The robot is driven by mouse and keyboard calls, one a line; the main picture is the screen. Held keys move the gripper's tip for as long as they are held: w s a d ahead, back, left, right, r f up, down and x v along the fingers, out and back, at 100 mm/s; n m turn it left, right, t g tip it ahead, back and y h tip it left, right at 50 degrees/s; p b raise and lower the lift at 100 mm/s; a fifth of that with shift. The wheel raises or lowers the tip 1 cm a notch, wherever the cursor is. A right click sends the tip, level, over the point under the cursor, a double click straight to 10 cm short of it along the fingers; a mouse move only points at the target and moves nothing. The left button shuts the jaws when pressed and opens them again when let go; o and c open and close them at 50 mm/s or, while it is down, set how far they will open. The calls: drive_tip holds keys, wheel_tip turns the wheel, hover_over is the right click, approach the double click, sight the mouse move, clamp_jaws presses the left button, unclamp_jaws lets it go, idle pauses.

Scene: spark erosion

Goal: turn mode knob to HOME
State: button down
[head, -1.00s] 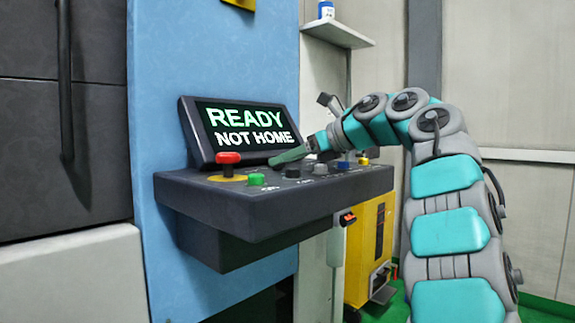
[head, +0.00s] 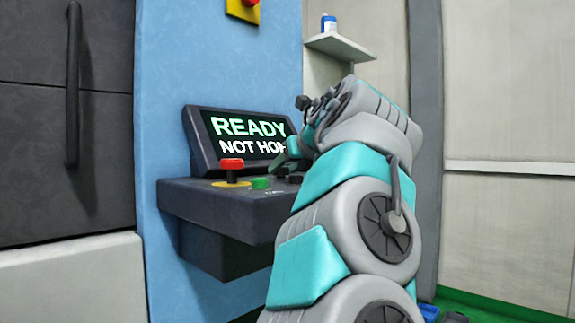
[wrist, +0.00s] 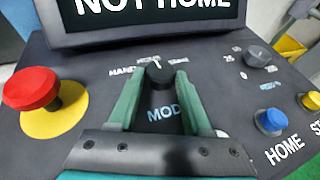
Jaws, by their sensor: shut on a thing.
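The mode knob (wrist: 159,73) is a small black dial on the dark control panel (wrist: 60,142), above a partly hidden MODE label. In the wrist view, my gripper (wrist: 158,80) has its two green fingers on either side of the knob and is shut on it. A HAND label stands left of the knob. Other small labels lie behind it, too small to read surely, and I cannot tell its setting. The screen (head: 245,138) reads READY NOT HOME, its right end covered by my arm in the head view. My gripper (head: 285,155) is partly hidden there.
A red mushroom button (wrist: 32,88) on a yellow base stands left of the gripper. A grey knob (wrist: 258,56) and a blue button (wrist: 270,122) labelled HOME stand to the right.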

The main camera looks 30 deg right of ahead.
drive_tip(key=shift+a+r+m+h+p, duration=0.1)
drive_tip(key=shift+a+m+h+p, duration=0.05)
drive_tip(key=shift+m+h+p, duration=0.4)
drive_tip(key=shift+c, duration=1.6)
unclamp_jaws()
drive_tip(key=v, duration=0.7)
drive_tip(key=shift+s+a+b, duration=0.1)
drive_tip(key=shift+s+b, duration=0.2)
drive_tip(key=shift+s, duration=0.1)
drive_tip(key=shift+r, duration=0.1)
